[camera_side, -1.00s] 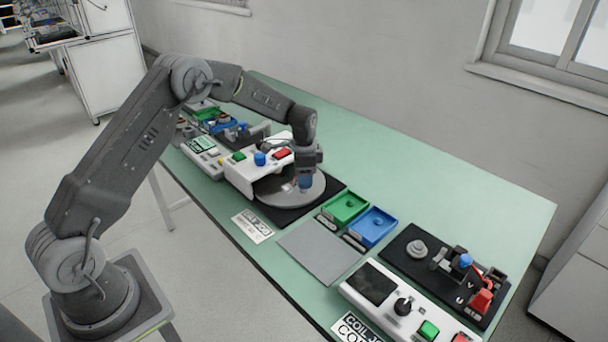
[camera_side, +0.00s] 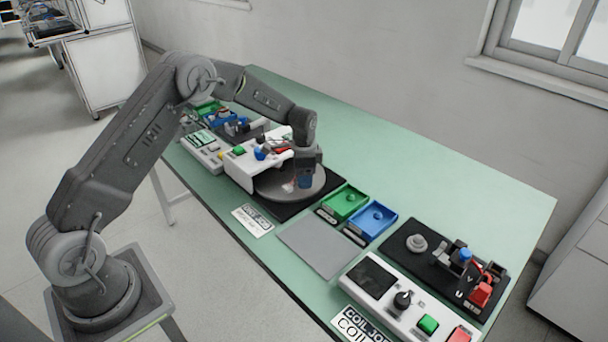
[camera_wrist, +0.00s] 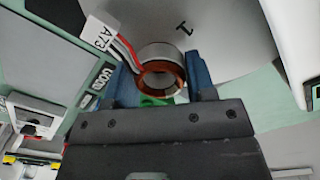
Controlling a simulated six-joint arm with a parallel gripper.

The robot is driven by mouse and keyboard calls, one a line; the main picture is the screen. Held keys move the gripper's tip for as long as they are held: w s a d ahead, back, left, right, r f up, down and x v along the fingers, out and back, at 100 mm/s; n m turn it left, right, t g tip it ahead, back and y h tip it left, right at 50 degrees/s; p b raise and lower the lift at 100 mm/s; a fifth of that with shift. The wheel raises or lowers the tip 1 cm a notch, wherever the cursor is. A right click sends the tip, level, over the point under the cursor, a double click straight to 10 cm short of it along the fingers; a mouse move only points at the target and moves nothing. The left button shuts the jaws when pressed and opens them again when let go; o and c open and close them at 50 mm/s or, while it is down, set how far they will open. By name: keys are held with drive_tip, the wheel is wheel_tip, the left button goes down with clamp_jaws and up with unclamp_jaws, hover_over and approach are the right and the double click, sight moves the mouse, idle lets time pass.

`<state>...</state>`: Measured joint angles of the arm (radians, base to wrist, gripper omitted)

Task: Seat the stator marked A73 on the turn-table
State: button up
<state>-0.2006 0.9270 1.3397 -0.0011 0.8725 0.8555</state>
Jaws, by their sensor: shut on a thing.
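The stator (camera_wrist: 162,68) is a short steel ring with copper windings inside. Its red, black and white leads run to a white tag (camera_wrist: 101,35) reading A73. My gripper (camera_wrist: 162,78) is shut on the stator, with one blue finger on each side of it. In the side view my gripper (camera_side: 305,181) points down over the right part of the grey round turn-table (camera_side: 268,186). The turn-table disc also fills the top of the wrist view (camera_wrist: 225,40), with a black mark like a 1. I cannot tell whether the stator touches the disc.
A white test station (camera_side: 236,170) with coloured buttons stands close behind and left of the disc. A green tray (camera_side: 345,201) and a blue tray (camera_side: 371,220) lie to the right. A grey mat (camera_side: 315,248) is bare. A second control box (camera_side: 385,300) stands at the front right.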

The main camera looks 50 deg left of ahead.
drive_tip(key=shift+f, duration=0.35)
drive_tip(key=o, duration=1.1)
drive_tip(key=shift+c, duration=0.2)
wheel_tip(320, 180, up, 14)
idle(0.5)
